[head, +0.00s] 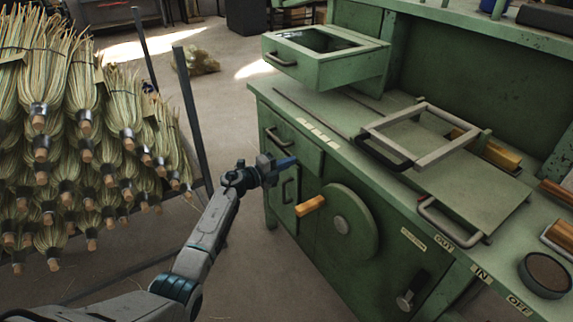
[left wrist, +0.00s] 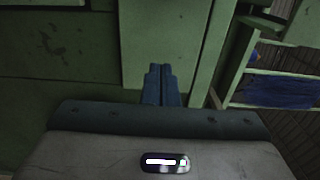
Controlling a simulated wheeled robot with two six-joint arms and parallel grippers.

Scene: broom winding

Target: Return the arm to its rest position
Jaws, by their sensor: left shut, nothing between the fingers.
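My left gripper (head: 284,163) is in the middle of the head view, in front of the green workbench's (head: 318,165) cabinet side. Its blue fingers are shut and empty, pointing right toward the bench. In the left wrist view the closed fingers (left wrist: 161,85) point at green panels. The left arm comes up from the bottom left. The handwheel (head: 341,224) with its wooden knob (head: 310,206) is below and right of the gripper. My right gripper is not in view.
A rack of straw brooms (head: 85,130) fills the left, with a dark metal post (head: 192,120) at its edge. An open green drawer (head: 325,60) and a grey frame (head: 420,135) are on the bench. Floor is free between rack and bench.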

